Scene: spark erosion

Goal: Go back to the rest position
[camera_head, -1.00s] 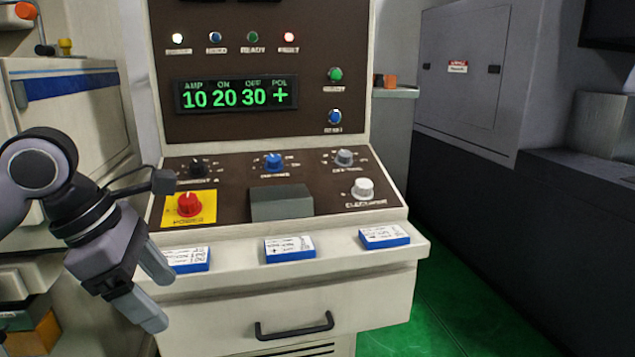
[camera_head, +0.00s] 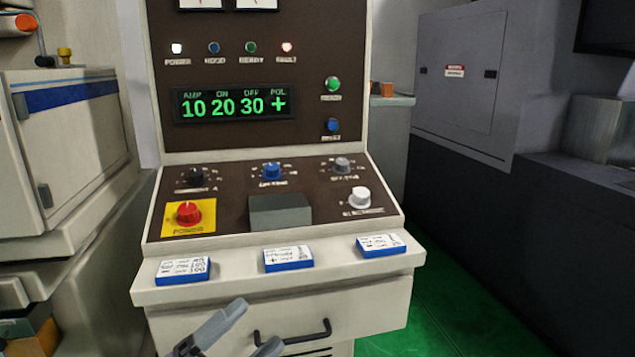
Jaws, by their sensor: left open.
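My left gripper (camera_head: 247,330) shows at the bottom edge of the head view, in front of the console's lower drawer front. Its two fingers are apart, with nothing between them. The rest of the left arm is out of the picture. The console (camera_head: 230,280) stands ahead with its sloped panel, red power knob (camera_head: 189,214) on a yellow plate and grey block (camera_head: 280,212). My right gripper is not in view.
Three blue-edged cards lie on the console's front ledge: left card (camera_head: 183,270), middle card (camera_head: 288,258) and right card (camera_head: 381,245). A black drawer handle (camera_head: 293,334) is close by the left gripper. Green floor (camera_head: 410,315) is clear at right.

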